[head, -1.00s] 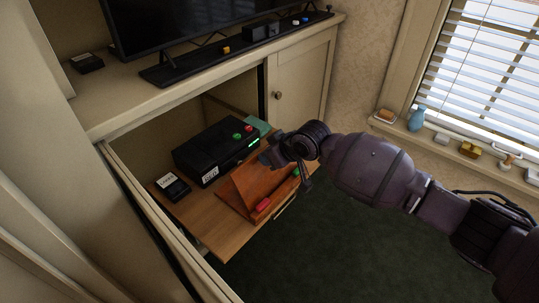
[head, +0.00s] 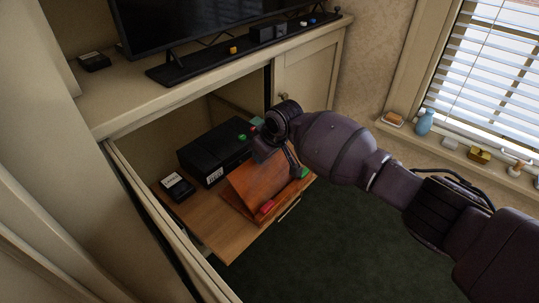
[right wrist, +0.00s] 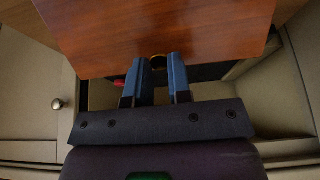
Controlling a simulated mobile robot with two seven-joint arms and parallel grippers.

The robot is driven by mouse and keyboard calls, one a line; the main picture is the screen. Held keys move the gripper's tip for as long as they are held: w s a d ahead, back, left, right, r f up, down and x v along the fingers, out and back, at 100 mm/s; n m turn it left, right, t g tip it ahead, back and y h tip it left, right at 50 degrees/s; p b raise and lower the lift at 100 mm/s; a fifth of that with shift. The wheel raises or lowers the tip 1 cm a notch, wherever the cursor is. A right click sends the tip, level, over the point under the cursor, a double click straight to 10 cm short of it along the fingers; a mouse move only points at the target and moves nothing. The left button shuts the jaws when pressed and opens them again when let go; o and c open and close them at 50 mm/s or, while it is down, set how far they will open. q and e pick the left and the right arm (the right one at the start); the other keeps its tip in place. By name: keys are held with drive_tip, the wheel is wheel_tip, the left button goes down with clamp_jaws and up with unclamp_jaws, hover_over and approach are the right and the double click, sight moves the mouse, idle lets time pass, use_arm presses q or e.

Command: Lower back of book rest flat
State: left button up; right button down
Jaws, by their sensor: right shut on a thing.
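The book rest is a reddish-brown wooden stand on the pull-out shelf in the cabinet. My left gripper is not in view.
A black box (head: 210,155) stands behind the rest, and a small dark device (head: 177,188) lies to its left. The wooden shelf (head: 215,220) is bare at the front left. The cabinet door (head: 305,85) is at right. Open floor lies in front.

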sight(264, 167)
drive_tip(key=shift+w+a+f+g+h+b, duration=0.25)
drive_tip(key=shift+a+f+g+h, duration=0.1)
drive_tip(key=shift+f, duration=0.15)
drive_tip(key=shift+w+a+f+g+h+b, duration=0.15)
drive_tip(key=shift+a+f+g+h+b, duration=0.1)
drive_tip(key=shift+a+f+h, duration=0.15)
drive_tip(key=shift+w+f, duration=0.1)
drive_tip(key=shift+f, duration=0.1)
drive_tip(key=c, duration=1.8)
unclamp_jaws()
drive_tip(key=shift+r, duration=0.1)
drive_tip(key=shift+c, duration=0.2)
drive_tip(key=o, duration=0.8)
drive_tip(key=shift+w+r, duration=0.1)
drive_tip(key=shift+r, duration=0.05)
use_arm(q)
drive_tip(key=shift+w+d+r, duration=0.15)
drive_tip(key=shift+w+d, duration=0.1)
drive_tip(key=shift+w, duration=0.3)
use_arm(e)
drive_tip(key=shift+r, duration=0.1)
